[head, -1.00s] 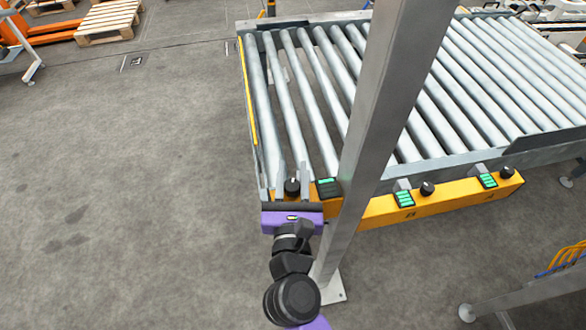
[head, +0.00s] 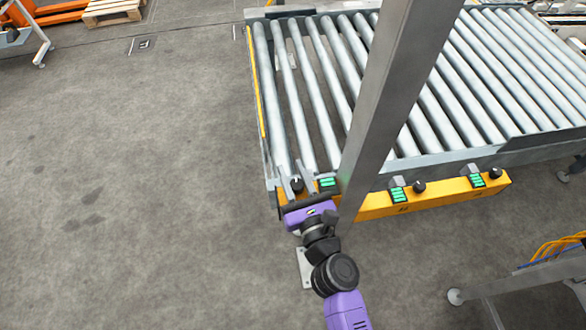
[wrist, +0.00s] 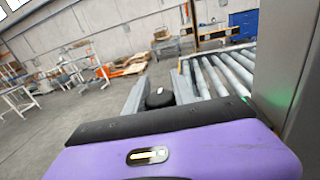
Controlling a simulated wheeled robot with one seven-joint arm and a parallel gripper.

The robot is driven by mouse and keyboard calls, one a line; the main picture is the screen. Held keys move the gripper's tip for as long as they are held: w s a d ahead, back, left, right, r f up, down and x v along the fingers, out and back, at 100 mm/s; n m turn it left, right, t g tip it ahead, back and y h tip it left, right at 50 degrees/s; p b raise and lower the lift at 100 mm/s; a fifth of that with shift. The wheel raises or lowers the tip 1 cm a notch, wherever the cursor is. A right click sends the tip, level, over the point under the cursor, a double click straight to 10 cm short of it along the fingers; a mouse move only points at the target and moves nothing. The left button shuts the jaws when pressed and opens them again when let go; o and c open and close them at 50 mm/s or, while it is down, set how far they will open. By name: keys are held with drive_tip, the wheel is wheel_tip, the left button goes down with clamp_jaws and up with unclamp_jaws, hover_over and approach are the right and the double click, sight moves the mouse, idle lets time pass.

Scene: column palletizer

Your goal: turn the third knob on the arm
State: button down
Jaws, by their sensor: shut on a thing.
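A yellow control bar (head: 385,206) runs along the front of the roller conveyor, with black round knobs and green-lit button blocks on it. The left knob (head: 297,184) is between the fingers of my gripper (head: 295,187). The middle knob (head: 419,187) and right knob (head: 496,173) stand free. In the wrist view, the black knob (wrist: 160,99) sits between the two grey fingers of my gripper (wrist: 161,95), which is shut on it. The bar beneath that knob is mostly hidden by the purple gripper body.
A grey upright post (head: 385,110) stands close to the right of my gripper, hiding part of the bar. Conveyor rollers (head: 290,90) lie beyond the knobs. A wooden pallet (head: 112,12) is far left. The floor on the left is clear.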

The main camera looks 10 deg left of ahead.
sight(299, 190)
drive_tip(key=c, duration=1.1)
unclamp_jaws()
drive_tip(key=shift+o, duration=0.2)
drive_tip(key=shift+s, duration=0.1)
drive_tip(key=shift+v, duration=3.85)
drive_tip(key=shift+d, duration=0.1)
